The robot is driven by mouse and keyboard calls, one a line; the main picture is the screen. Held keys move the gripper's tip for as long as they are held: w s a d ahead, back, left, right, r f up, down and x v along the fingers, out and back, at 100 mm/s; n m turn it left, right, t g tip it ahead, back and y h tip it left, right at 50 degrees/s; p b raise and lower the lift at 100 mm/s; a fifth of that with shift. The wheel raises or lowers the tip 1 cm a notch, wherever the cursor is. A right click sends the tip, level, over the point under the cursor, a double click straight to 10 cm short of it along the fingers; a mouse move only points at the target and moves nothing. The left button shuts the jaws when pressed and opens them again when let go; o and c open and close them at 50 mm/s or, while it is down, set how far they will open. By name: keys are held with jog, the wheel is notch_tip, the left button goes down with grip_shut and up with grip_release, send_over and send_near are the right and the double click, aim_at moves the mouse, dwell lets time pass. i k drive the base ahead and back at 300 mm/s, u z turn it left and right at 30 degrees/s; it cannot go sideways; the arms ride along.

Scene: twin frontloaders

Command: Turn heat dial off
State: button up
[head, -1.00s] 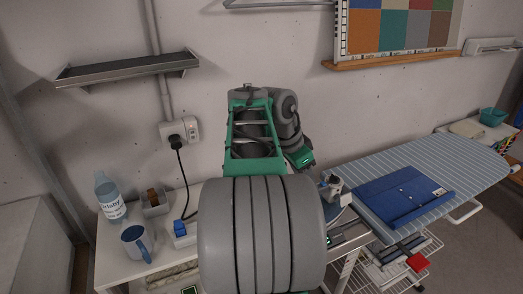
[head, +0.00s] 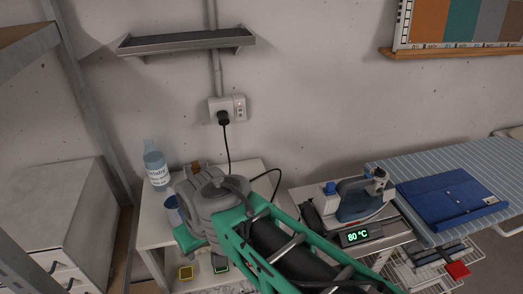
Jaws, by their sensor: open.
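The iron (head: 358,203), blue and grey, rests on a station at the left end of the ironing board. A dark display (head: 361,236) on the station's front reads 80 °C in green. A small grey part with a dark round top (head: 379,173) shows at the iron's upper right; I cannot tell whether it is the heat dial. No dial marking is readable. My green and grey arm crosses the lower middle, left of and in front of the station.
A blue folded cloth (head: 450,199) lies on the striped ironing board (head: 396,176). A bottle (head: 155,166) and a blue mug (head: 173,210) stand on the white table (head: 150,228) at left, partly behind my arm. A black plug (head: 224,118) sits in the wall socket.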

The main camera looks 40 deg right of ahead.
aim_at(378, 172)
jog(key=z, duration=1.25)
jog(key=k, duration=0.6)
jog(key=z, duration=0.75)
jog(key=i, duration=0.5)
